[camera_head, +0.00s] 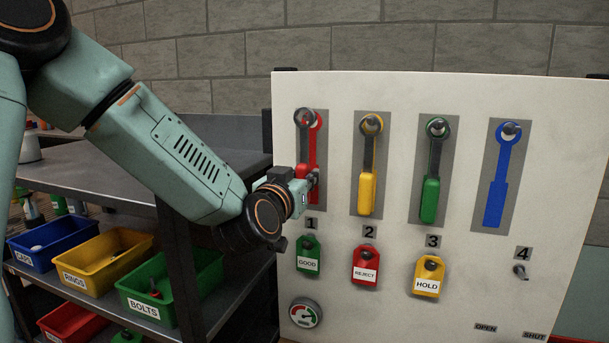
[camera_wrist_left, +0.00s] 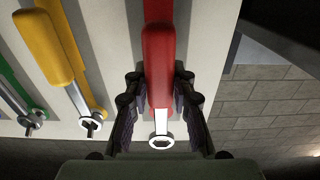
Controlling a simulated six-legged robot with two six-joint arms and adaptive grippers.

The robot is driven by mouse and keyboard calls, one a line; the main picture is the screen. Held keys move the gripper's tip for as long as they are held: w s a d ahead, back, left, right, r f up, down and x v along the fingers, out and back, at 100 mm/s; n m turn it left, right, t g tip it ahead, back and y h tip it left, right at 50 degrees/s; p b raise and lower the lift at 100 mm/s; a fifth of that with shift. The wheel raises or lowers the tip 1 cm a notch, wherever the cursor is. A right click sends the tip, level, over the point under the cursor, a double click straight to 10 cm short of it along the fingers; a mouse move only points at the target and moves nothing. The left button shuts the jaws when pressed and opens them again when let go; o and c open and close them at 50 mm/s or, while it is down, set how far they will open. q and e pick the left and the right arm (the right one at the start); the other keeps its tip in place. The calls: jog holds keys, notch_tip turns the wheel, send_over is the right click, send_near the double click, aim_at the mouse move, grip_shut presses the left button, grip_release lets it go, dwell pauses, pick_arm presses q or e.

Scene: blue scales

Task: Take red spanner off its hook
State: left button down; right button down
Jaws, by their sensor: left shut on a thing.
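The red spanner (camera_head: 303,171) is upright at place 1 on the white board, handle down. My left gripper (camera_head: 312,181) is shut on its red handle; in the left wrist view the fingers lie on both sides of the spanner (camera_wrist_left: 159,70). In the head view its ring stands a little left of the red painted outline (camera_head: 317,142). In the wrist view no hook shows through the ring. Whether the ring is fully clear of its hook, I cannot tell. My right gripper is out of view.
A yellow spanner (camera_head: 367,192) and a green spanner (camera_head: 430,199) hang to the right; place 4 shows a blue outline (camera_head: 497,190). Green, red and yellow tags hang below. A dark shelf (camera_head: 223,130) with coloured bins (camera_head: 104,258) stands left of the board.

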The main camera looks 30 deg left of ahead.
aim_at(301, 177)
pick_arm(q)
jog(key=shift+p+v, duration=0.75)
jog(key=shift+v, duration=2.05)
jog(key=shift+r, duration=0.2)
